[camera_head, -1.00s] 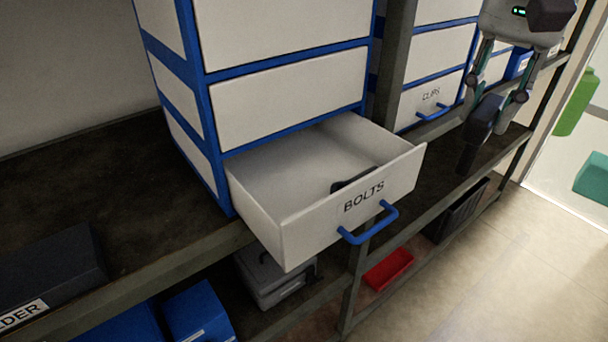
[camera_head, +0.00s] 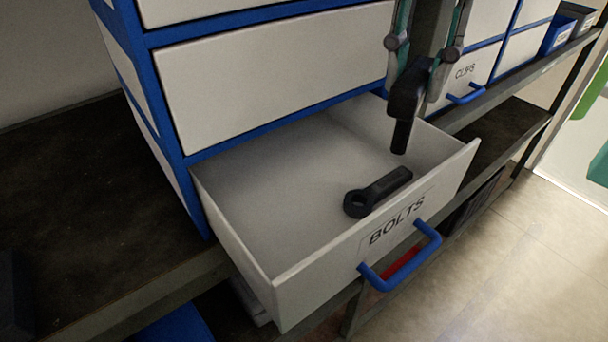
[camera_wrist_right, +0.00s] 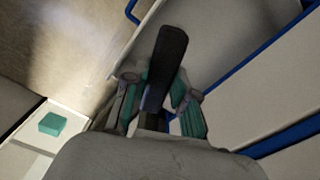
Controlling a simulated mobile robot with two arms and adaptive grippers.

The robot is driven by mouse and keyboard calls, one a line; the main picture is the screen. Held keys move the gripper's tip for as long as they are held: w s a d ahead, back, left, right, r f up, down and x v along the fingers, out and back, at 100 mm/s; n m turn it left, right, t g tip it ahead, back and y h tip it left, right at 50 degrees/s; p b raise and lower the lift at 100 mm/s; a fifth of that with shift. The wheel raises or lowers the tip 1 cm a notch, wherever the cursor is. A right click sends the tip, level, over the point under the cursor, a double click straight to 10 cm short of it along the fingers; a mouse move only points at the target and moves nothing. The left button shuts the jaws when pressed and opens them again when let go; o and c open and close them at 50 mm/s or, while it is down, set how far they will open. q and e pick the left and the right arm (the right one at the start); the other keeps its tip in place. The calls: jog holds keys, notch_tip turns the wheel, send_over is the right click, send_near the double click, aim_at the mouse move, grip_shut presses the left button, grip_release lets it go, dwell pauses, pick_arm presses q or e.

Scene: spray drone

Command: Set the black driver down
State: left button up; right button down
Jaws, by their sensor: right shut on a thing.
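The black driver (camera_head: 406,98) is in my right gripper (camera_head: 425,68), which is shut on it. It hangs with its narrow end down and appears over the right part of the open BOLTS drawer (camera_head: 312,262), clear of its floor. In the right wrist view the driver (camera_wrist_right: 169,55) points away from my right gripper (camera_wrist_right: 158,95), between its fingers. A dark ring-ended tool (camera_head: 376,193) lies on the drawer floor near the front wall. My left gripper is not in view.
The drawer has a blue handle (camera_head: 401,259) and free floor at its left and back. Closed drawer fronts (camera_head: 275,70) rise just above it. A CLIPS drawer (camera_head: 462,82) is closed at the right. Dark shelf top (camera_head: 95,210) lies left of the cabinet.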

jog(key=shift+a+f, duration=0.35)
jog(key=shift+f, duration=0.05)
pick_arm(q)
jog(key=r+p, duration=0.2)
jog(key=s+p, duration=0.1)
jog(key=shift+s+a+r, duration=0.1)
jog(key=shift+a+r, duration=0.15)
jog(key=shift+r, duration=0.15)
pick_arm(e)
jog(key=s+a+f, duration=0.3)
jog(key=a+f, duration=0.7)
jog(key=shift+a+f, duration=0.2)
jog(key=shift+a, duration=0.05)
jog(key=shift+s, duration=0.1)
jog(key=shift+f, duration=0.2)
jog(key=c, duration=0.9)
grip_release()
jog(key=shift+c, duration=0.2)
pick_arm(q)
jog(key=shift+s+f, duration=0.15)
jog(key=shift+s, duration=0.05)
